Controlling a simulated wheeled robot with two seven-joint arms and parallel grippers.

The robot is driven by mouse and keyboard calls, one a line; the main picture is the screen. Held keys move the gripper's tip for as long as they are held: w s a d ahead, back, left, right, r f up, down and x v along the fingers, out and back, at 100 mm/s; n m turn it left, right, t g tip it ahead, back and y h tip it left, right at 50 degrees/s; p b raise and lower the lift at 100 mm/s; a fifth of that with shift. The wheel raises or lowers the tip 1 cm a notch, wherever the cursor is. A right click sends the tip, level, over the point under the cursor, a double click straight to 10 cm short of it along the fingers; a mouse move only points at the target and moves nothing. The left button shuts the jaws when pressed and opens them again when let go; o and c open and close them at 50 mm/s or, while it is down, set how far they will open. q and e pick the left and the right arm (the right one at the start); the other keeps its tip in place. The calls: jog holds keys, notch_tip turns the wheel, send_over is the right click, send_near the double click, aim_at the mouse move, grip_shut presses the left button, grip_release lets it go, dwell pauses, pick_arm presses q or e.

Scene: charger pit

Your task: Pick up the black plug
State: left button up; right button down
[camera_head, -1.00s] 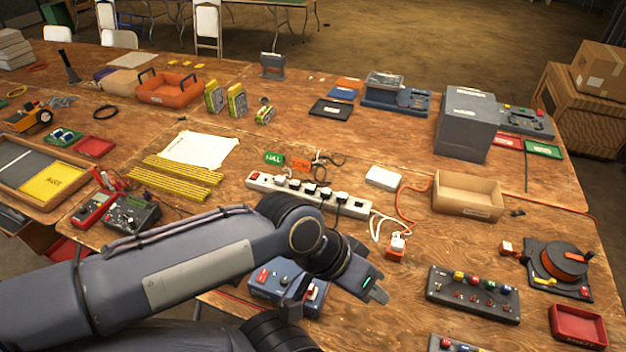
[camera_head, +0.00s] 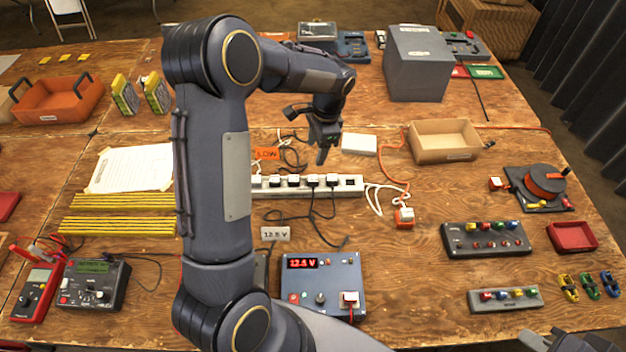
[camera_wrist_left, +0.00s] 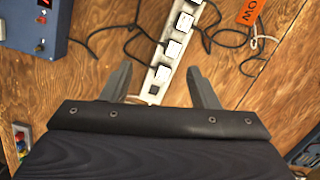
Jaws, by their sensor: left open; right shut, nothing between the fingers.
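The white power strip (camera_head: 262,193) lies across the middle of the table. Several plugs (camera_head: 312,181) sit in it, with pale tops and dark cords. I cannot tell which is the black plug. My left gripper (camera_head: 322,152) points down just behind the strip's right part in the head view. In the left wrist view the strip (camera_wrist_left: 151,80) runs between its open fingers (camera_wrist_left: 162,84), with nothing gripped. A dark square (camera_wrist_left: 154,90) shows at the strip's near end. My right gripper (camera_head: 562,342) is partly in view at the bottom right, shut and empty.
A blue power unit (camera_head: 335,275) stands in front of the strip. Black cords lie loose around the strip. Bare wood is free left of the button panel (camera_head: 486,239).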

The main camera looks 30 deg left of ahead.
aim_at(312, 178)
pick_arm(q)
jog(key=w+f+m, duration=0.1)
jog(key=f, duration=0.3)
jog(key=w+f+m+g+y, duration=0.1)
jog(key=f, duration=0.3)
jog(key=w+a+f+m+y+b, duration=0.1)
jog(key=w+f, duration=0.1)
jog(key=f, duration=0.2)
jog(key=shift+w+f, duration=0.1)
jog(key=shift+f, duration=0.1)
jog(key=b+x, duration=0.1)
jog(key=x, duration=0.4)
jog(key=shift+a+b, duration=0.1)
jog(key=shift+b, duration=0.3)
jog(key=c, duration=1.1)
jog(key=shift+r, duration=0.1)
